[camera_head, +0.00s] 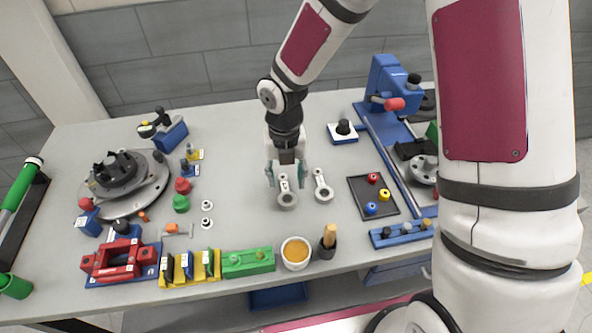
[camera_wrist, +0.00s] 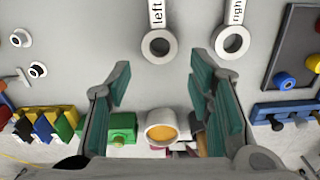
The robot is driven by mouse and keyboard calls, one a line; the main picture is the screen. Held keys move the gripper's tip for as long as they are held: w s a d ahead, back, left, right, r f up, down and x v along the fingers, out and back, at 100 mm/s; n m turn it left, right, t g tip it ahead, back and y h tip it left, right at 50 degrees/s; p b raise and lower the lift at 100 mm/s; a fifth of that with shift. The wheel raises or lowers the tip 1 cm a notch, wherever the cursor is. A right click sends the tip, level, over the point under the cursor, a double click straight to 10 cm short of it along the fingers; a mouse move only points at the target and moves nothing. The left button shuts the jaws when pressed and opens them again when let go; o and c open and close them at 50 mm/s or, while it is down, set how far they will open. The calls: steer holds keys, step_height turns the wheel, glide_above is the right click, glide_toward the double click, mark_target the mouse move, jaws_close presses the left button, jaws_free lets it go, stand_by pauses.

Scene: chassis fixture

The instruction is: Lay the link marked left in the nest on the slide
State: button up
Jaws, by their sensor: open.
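The link marked left (camera_head: 287,199) lies on the grey table, a pale bar with a ring at its near end. Its label "left" and ring (camera_wrist: 159,46) show in the wrist view. The link marked right (camera_head: 323,189) lies beside it, to its right, and its ring (camera_wrist: 231,42) shows too. My gripper (camera_head: 285,176) is open and empty over the left link's far end, its teal-padded fingers apart; these fingers (camera_wrist: 160,95) also show in the wrist view. I cannot tell the fingers' height above the table. A long blue slide base (camera_head: 385,143) runs along the right side; I cannot make out the nest clearly.
A dark tray (camera_head: 357,199) with coloured knobs lies right of the links. An orange-filled cup (camera_head: 296,253), a green block (camera_head: 247,262) and a red fixture (camera_head: 120,261) line the front edge. A round turntable (camera_head: 122,185) stands left. The table around the links is mostly clear.

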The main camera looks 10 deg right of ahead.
mark_target(287, 203)
steer(key=shift+n, duration=0.4)
steer(key=shift+f+b, duration=2.4)
steer(key=shift+f, duration=1.6)
steer(key=c, duration=0.9)
steer(key=shift+r, duration=0.1)
steer(key=shift+c, duration=0.2)
steer(key=shift+r+p, duration=0.15)
steer(key=shift+p, duration=0.15)
steer(key=shift+r+p, duration=0.65)
steer(key=shift+r, duration=0.2)
steer(key=shift+r, duration=0.1)
